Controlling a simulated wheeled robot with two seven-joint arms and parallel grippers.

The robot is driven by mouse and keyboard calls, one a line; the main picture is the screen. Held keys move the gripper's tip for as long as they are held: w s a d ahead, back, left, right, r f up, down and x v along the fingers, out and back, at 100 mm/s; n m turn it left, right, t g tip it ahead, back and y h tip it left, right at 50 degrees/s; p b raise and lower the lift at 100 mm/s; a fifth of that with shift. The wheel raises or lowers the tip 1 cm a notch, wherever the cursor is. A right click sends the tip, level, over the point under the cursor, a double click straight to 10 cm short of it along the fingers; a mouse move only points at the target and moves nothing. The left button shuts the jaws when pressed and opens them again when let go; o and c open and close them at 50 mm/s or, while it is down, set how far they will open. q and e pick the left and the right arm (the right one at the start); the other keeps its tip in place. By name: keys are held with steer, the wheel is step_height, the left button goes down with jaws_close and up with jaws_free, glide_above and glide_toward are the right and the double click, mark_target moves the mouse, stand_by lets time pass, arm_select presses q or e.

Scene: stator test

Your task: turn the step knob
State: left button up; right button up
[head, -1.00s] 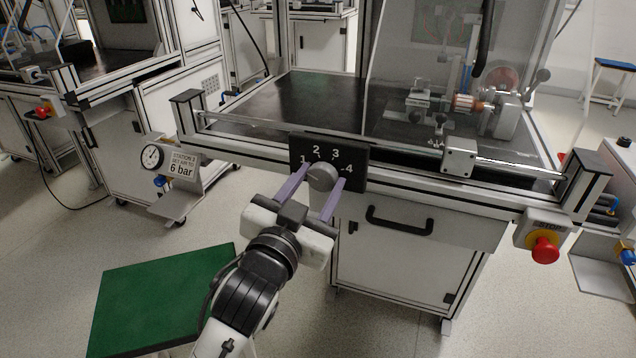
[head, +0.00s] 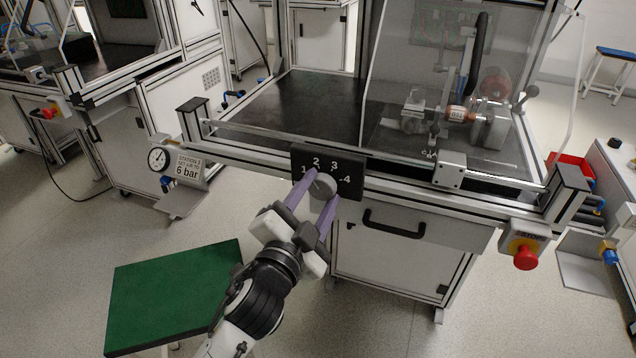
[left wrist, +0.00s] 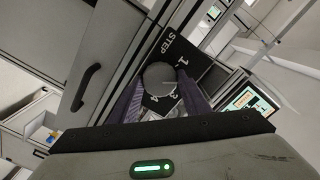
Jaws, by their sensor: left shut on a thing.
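The step knob (head: 322,186) is a round grey knob on a black plate (head: 353,176) marked 1 to 4, on the front rail of the test bench. My left gripper (head: 315,194) is shut on the knob, with one purple finger on each side of it. The gripper is tilted relative to the plate. In the left wrist view, the knob (left wrist: 160,78) sits between the two fingers, and the plate with the word STEP (left wrist: 170,60) appears rotated. Which number the knob points to is hard to tell. My right gripper is out of view.
A black drawer handle (head: 394,224) is below and right of the plate. A red stop button (head: 525,257) is on the bench's right corner. A pressure gauge (head: 157,158) and 6 bar sign are on the left. A green-topped stool (head: 165,290) stands at lower left.

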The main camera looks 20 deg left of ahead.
arm_select(q)
steer(key=shift+m+p, duration=0.55)
steer(key=shift+m, duration=0.55)
steer(key=o, duration=1)
steer(key=shift+o, duration=0.2)
steer(key=shift+s, duration=0.25)
steer(key=s, duration=0.9)
steer(key=shift+s+a+b, duration=0.15)
steer(key=shift+s+b, duration=0.2)
steer(key=shift+s, duration=0.05)
